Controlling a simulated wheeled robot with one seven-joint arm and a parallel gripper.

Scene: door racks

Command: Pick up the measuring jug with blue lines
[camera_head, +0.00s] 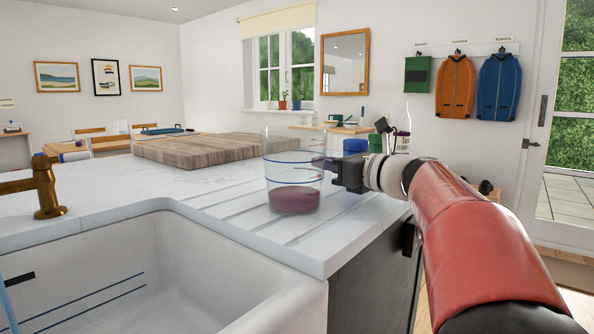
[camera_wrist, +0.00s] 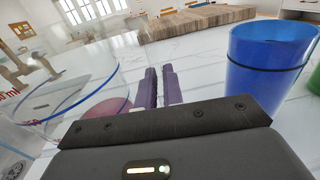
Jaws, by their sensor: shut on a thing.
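The clear measuring jug (camera_head: 290,160) with dark blue lines stands upright at the grooved drainboard, with dark pink liquid in its bottom. I cannot tell whether its base touches the surface. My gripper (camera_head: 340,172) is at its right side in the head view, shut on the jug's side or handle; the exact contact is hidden. In the wrist view the fingers (camera_wrist: 159,88) are close together, with the jug's clear wall (camera_wrist: 95,75) filling the left side. Red ml lettering shows at the far left there.
A white sink (camera_head: 190,275) lies in front, with a brass tap (camera_head: 46,188) at left. A thick wooden board (camera_head: 200,148) is behind the jug. A blue cup (camera_wrist: 268,60) stands right of my fingers in the wrist view. The counter's right edge is close.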

